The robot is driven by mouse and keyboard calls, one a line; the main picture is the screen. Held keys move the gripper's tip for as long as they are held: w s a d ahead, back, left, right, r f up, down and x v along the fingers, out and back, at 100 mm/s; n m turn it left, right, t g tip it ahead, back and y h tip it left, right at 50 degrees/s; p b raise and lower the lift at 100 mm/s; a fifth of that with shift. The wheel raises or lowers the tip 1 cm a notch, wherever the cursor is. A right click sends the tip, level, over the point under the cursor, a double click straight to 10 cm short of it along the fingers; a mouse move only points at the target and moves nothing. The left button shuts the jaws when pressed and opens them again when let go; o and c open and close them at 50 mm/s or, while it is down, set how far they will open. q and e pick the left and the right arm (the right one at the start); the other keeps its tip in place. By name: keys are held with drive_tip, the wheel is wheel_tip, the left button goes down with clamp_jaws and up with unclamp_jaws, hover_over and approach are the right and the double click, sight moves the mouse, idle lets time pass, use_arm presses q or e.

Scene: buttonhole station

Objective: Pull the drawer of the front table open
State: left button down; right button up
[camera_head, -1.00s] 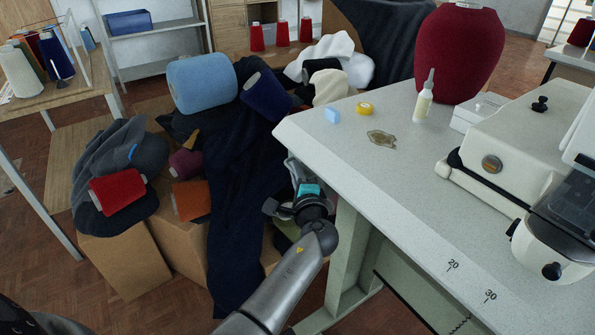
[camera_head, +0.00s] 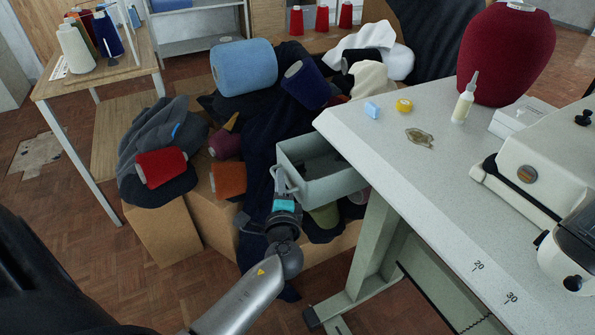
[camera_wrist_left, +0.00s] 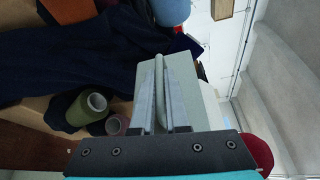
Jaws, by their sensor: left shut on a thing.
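The front table (camera_head: 400,150) has a light speckled top. Its grey-green drawer (camera_head: 335,189) stands pulled out from the table's left end, and its dark inside shows from above. My left gripper (camera_head: 282,185) is at the drawer's outer face, shut on its handle (camera_head: 277,173). In the left wrist view the two fingers (camera_wrist_left: 162,90) close around the handle bar (camera_wrist_left: 160,62), with the pale drawer front (camera_wrist_left: 190,75) behind them. The back of the drawer is hidden under the tabletop. My right gripper is not in view.
Dark cloth, yarn cones and brown boxes (camera_head: 172,240) crowd the space behind and left of the drawer. Floor shows at lower left.

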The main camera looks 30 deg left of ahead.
use_arm(q)
drive_tip(key=shift+s+a, duration=0.45)
drive_tip(key=shift+s, duration=0.35)
drive_tip(key=shift+s+a, duration=0.45)
drive_tip(key=shift+s, duration=0.35)
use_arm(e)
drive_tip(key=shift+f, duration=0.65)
use_arm(q)
drive_tip(key=c, duration=0.9)
unclamp_jaws()
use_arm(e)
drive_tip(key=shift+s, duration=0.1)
use_arm(q)
drive_tip(key=shift+s, duration=0.1)
drive_tip(key=p+v, duration=0.2)
drive_tip(key=v, duration=1.3)
drive_tip(key=shift+d, duration=0.1)
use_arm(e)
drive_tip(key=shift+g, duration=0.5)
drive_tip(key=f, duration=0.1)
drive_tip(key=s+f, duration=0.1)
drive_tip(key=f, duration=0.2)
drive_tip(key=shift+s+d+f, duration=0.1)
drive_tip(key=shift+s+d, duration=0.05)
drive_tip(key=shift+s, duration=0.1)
